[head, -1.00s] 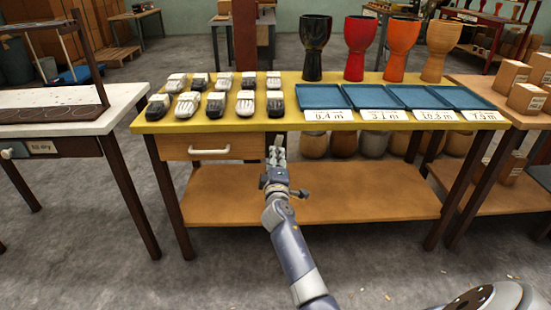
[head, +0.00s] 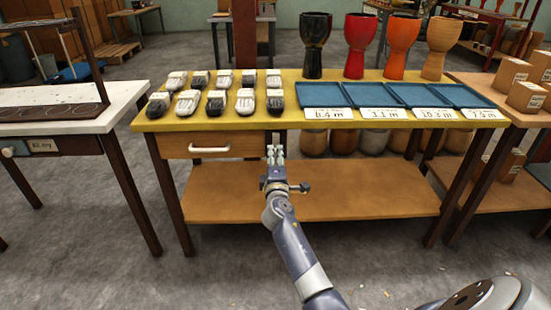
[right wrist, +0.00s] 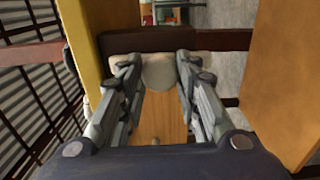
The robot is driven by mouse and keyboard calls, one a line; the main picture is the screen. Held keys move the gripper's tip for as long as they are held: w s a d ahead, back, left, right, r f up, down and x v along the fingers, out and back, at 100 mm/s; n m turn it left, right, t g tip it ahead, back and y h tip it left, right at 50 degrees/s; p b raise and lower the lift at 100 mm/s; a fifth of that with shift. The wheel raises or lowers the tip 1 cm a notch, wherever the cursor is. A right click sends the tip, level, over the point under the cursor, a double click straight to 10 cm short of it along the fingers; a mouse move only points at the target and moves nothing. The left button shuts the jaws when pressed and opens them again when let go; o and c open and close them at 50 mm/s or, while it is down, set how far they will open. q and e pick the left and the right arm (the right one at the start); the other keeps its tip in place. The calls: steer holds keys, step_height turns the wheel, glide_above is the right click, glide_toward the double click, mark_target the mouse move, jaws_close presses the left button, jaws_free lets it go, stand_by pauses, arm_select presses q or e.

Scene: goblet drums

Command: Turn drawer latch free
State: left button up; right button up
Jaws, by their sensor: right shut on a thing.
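The wooden drawer (head: 235,150) with its white handle (head: 209,150) sits under the yellow tabletop and looks closed. My right gripper (head: 275,143) is at the drawer's right end, just below the table edge. In the right wrist view, my right gripper (right wrist: 158,75) is shut on a cream latch (right wrist: 160,72) with a rounded middle. The latch lies between the fingertips against a dark brown post (right wrist: 150,40). The fingertips cover parts of it. In the head view, the gripper hides the latch. My left gripper is not in view.
The yellow table (head: 300,84) carries several black or white shoe-like items, blue trays (head: 365,95) and goblet drums (head: 316,45). A lower shelf (head: 350,195) runs beneath my right arm. A white-topped table (head: 60,125) stands at left. Grey floor is open in front.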

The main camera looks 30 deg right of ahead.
steer(key=o, duration=1)
steer(key=shift+w+a, duration=0.1)
steer(key=shift+o, duration=0.2)
steer(key=v, duration=1.2)
